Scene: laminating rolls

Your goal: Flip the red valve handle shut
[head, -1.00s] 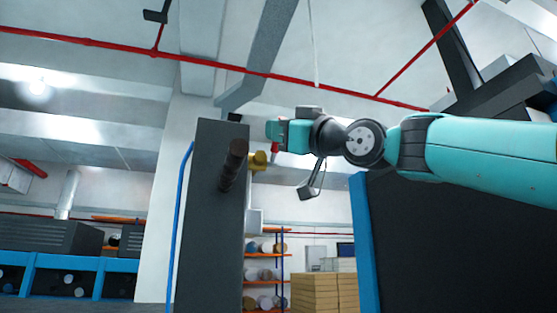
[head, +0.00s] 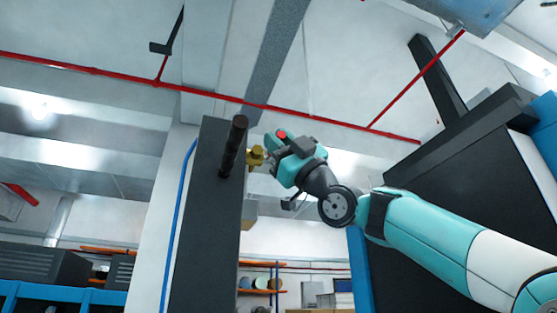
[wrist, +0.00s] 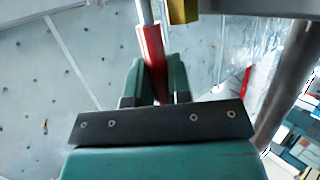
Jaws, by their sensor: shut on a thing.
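The red valve handle (wrist: 152,58) stands between the fingers of my gripper (wrist: 155,82) in the wrist view, and the gripper is shut on it. A bare metal lever part (wrist: 146,12) shows above the red sleeve. The brass valve (wrist: 184,10) is at the top of the wrist view. In the head view the brass valve (head: 256,157) sits at the right edge of a dark upright panel, just left of my gripper (head: 274,149). A red end of the handle (head: 281,134) shows at the gripper's top; the rest is hidden by the gripper.
A dark roller (head: 234,146) sticks out from the dark panel (head: 205,230) left of the valve. A blue hose (head: 178,220) runs down the panel's left side. A large dark machine (head: 455,195) stands behind my arm at right. Red pipes (head: 330,121) cross overhead.

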